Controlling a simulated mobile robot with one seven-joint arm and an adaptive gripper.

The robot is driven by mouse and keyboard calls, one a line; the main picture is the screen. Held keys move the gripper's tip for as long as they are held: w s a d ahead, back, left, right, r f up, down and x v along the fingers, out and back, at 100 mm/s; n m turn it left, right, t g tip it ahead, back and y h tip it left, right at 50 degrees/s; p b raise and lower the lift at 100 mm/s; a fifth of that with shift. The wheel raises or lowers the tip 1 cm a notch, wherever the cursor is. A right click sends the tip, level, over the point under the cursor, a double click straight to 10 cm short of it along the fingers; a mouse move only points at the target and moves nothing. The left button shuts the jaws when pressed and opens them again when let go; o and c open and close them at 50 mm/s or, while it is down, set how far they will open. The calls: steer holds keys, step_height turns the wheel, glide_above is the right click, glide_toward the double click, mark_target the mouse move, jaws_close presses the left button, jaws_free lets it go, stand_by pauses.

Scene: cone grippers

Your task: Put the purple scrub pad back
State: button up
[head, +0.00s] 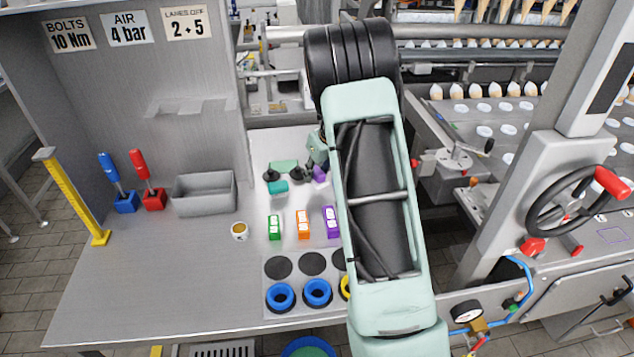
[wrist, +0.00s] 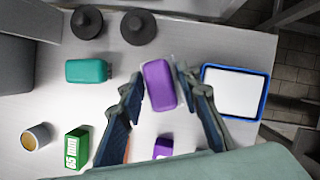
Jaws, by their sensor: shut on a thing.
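The purple scrub pad (wrist: 159,85) is between the fingertips of my gripper (wrist: 157,80) in the wrist view, and the gripper is shut on it. In the head view a small part of the purple pad (head: 320,175) shows beside my gripper (head: 317,155), which my arm largely hides. I cannot tell whether the pad touches the table. A teal pad (wrist: 87,71) lies to the left of it; it also shows in the head view (head: 278,188).
Two dark round-based knobs (wrist: 138,27) stand behind the pads. A blue-framed white tray (wrist: 236,92) lies right. Green (head: 274,227), orange (head: 303,224) and purple (head: 332,221) blocks stand nearer, beside a cup (head: 239,231). Blue rings (head: 318,292) lie in front.

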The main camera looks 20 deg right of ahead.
mark_target(317, 182)
steer(key=shift+f, duration=1.8)
steer(key=shift+f, duration=0.1)
steer(key=o, duration=1.2)
steer(key=v, duration=1.2)
steer(key=shift+w, duration=0.1)
